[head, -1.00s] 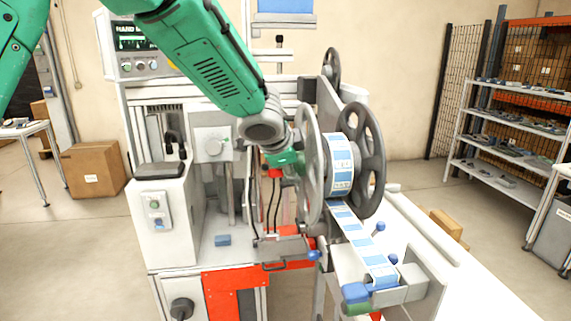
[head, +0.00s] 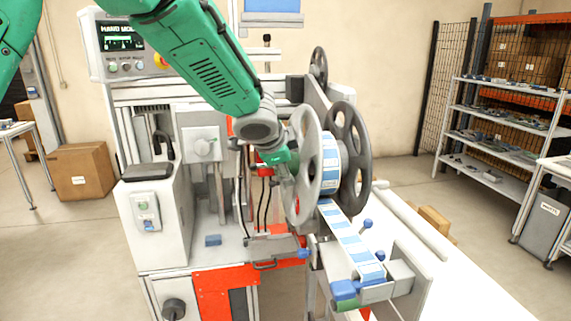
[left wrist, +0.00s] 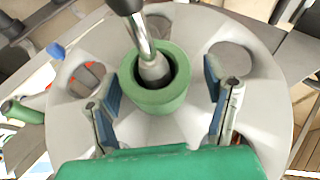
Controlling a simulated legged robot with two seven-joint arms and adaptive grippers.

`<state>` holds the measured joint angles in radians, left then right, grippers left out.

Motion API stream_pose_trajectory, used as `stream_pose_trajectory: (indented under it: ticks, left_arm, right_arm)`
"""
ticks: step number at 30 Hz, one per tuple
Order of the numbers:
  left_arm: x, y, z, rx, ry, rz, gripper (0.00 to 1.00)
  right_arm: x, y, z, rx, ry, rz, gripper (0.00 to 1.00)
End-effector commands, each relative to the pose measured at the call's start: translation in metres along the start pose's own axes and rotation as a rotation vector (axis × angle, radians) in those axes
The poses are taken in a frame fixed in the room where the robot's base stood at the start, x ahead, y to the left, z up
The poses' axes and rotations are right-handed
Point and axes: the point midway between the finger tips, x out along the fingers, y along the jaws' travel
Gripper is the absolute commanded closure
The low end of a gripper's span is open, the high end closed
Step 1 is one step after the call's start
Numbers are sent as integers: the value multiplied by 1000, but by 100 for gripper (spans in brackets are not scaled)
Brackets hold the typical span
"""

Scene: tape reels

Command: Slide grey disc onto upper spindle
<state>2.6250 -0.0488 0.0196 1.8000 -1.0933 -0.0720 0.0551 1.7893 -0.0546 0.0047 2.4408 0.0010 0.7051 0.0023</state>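The light grey disc (head: 304,150) stands upright beside the label roll (head: 331,165), on its left, in the head view. In the left wrist view the disc (left wrist: 268,75) fills most of the picture, with a green hub (left wrist: 155,100) at its centre. The upper spindle (left wrist: 143,40), a metal shaft with a dark end, runs through the hub's bore. My left gripper (head: 286,163) is at the disc's left face. In the left wrist view its blue-padded fingers (left wrist: 162,90) are open on both sides of the hub, with a clear gap at the right. My right gripper is out of view.
A dark grey reel flange (head: 352,140) stands right of the label roll. The label strip (head: 350,238) runs down to a blue and green roller (head: 346,291). The machine's control panel (head: 121,40) and grey housing (head: 150,215) stand at left. Shelves (head: 500,115) are farther right.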

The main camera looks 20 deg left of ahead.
Motion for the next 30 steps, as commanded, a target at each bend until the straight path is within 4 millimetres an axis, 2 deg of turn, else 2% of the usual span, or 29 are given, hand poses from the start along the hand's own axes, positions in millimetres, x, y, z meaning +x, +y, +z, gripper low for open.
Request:
stream_pose_trajectory:
  ticks: [11, 14, 24, 30]
  left_arm:
    - [-4, 1, 0, -1, -1, 2, 28]
    - [-18, 0, 0, -3, 0, 0, 28]
    - [-88, 0, 0, -3, 2, 0, 28]
    - [-111, 0, -1, -1, 0, 2, 28]
  right_arm:
    - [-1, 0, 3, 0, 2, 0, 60]
    - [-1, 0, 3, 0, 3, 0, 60]
    - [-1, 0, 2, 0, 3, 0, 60]
    - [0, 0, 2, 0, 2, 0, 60]
